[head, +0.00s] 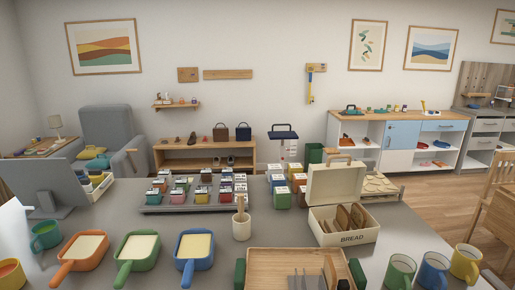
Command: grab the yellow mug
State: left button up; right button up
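The yellow mug (466,264) stands upright at the right front of the grey counter (222,262), near its right edge. A blue mug (433,270) stands just to its left, and a green mug (399,271) stands left of the blue one. The bottoms of the blue and green mugs run close to or past the lower picture edge. Neither of my grippers shows in the head view.
A wooden tray (262,257) with green ends and a bread box (343,236) stand left of the mugs. Three pans, orange (83,252), green (137,252) and blue (193,250), stand left. A teal mug (45,235) is farther left. A chair (495,205) is at the right.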

aim_at(466, 259)
jog(key=z, duration=1.55)
jog(key=u, duration=0.3)
jog(key=i+l+u, duration=0.15)
jog(key=l, duration=0.15)
jog(key=i+l+u, duration=0.15)
jog(key=l, duration=0.15)
jog(key=i+l+u, duration=0.15)
jog(key=l, duration=0.2)
jog(key=i+l+u, duration=0.15)
jog(key=l, duration=0.2)
jog(key=l+u, duration=0.15)
jog(key=l, duration=0.2)
jog(key=i, duration=0.05)
